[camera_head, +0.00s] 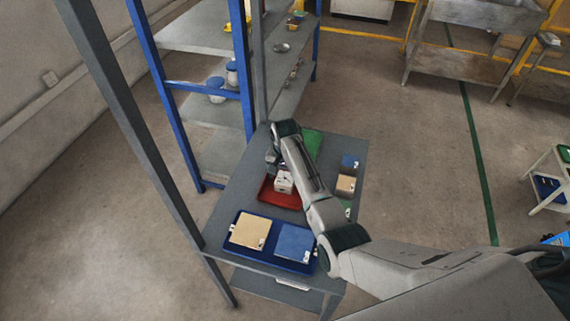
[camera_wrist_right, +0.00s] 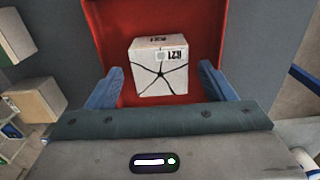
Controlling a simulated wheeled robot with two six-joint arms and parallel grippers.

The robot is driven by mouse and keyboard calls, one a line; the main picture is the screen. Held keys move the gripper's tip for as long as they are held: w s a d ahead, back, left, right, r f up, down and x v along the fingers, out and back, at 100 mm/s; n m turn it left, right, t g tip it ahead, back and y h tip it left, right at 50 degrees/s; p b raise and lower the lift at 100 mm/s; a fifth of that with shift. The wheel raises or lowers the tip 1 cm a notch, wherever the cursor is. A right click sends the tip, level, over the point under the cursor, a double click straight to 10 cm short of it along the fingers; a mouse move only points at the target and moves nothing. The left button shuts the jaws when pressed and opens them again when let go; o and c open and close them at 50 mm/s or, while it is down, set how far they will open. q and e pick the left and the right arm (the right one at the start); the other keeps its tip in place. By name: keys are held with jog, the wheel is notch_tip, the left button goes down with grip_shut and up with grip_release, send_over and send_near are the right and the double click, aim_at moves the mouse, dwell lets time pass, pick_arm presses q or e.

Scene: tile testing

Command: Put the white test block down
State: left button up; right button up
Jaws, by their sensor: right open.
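The white test block (camera_head: 284,184) sits on the red tray (camera_head: 268,195) on the grey table. In the right wrist view the block (camera_wrist_right: 160,72) is white with dark crack-like lines and an "R21" label, upright on the red surface (camera_wrist_right: 108,45). My right gripper (camera_head: 276,165) is over the tray at the block. In the wrist view its two blue fingers (camera_wrist_right: 160,82) are apart, one on each side of the block, with visible gaps. The block's underside is hidden. My left gripper is in neither view.
A blue tray (camera_head: 232,243) holding a tan tile (camera_head: 249,230) and a blue tile (camera_head: 294,242) lies at the table's near end. A green tray (camera_head: 314,142) lies behind. Small blue (camera_head: 349,161) and tan (camera_head: 346,184) blocks line the right edge. A blue-framed shelf (camera_head: 243,70) stands behind left.

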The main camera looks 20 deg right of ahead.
aim_at(285, 179)
notch_tip(285, 179, up, 11)
jog(key=b, duration=0.2)
jog(key=shift+f, duration=0.1)
